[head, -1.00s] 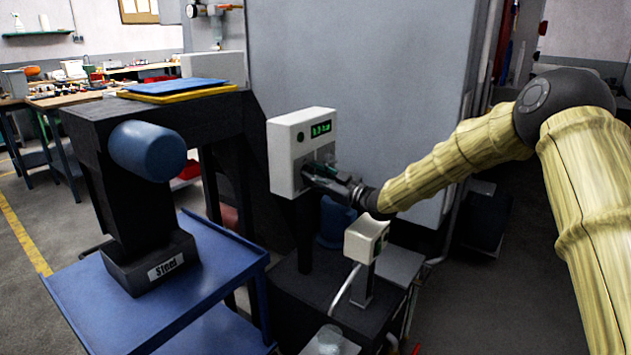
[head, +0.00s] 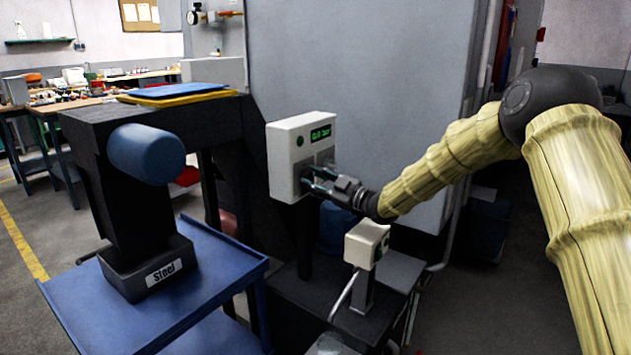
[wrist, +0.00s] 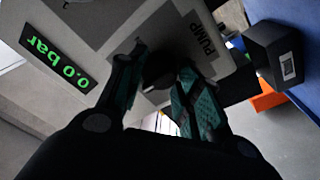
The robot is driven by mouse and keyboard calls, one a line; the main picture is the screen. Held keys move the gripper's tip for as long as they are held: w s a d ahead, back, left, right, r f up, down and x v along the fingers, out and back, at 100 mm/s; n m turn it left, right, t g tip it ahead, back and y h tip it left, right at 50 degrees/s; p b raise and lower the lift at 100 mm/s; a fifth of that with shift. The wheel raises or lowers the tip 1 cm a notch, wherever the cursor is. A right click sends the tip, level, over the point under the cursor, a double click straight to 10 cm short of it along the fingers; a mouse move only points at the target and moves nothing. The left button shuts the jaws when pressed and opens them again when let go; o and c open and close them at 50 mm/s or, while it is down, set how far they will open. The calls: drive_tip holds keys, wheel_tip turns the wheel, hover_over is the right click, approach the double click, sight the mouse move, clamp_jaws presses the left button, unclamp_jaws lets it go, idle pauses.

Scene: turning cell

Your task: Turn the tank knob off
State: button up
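A white control box (head: 300,155) stands in the middle of the head view. Its green display (head: 320,133) reads 0.0 bar, and the display also shows upside down in the wrist view (wrist: 55,58). A dark round knob (wrist: 160,70) sits on the box's front panel, beside a label reading PUMP (wrist: 203,38). I see no tank label. My gripper (head: 308,181) is at the lower front of the box. In the wrist view its fingers (wrist: 161,62) are spread on either side of the knob, seemingly without gripping it. In the head view the gripper hides the knob.
A smaller white box (head: 366,244) stands on a post just below my gripper. A large grey cabinet (head: 380,90) rises behind the control box.

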drive_tip(key=o, duration=0.4)
drive_tip(key=v, duration=1.2)
drive_tip(key=shift+d, duration=0.1)
